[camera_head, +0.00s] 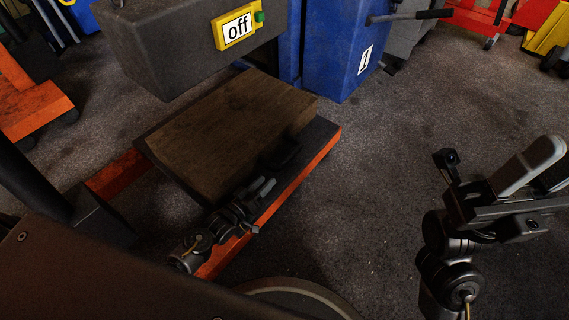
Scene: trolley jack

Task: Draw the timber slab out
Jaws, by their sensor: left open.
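The timber slab (225,125) is a thick brown wooden board. It lies flat on the dark platform (322,135) of a low orange-framed trolley. My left gripper (262,187) is at the slab's near right edge, low over the trolley's side, with its grey fingers apart. I cannot tell whether it touches the slab. A dark block-like part (280,155) sits beside the slab just past the fingers. My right gripper (535,170) is in the air at the far right, away from the slab. Its far finger is partly cut off by the picture edge.
Orange equipment (25,100) is at the left. Bare floor (400,140) lies right of the trolley.

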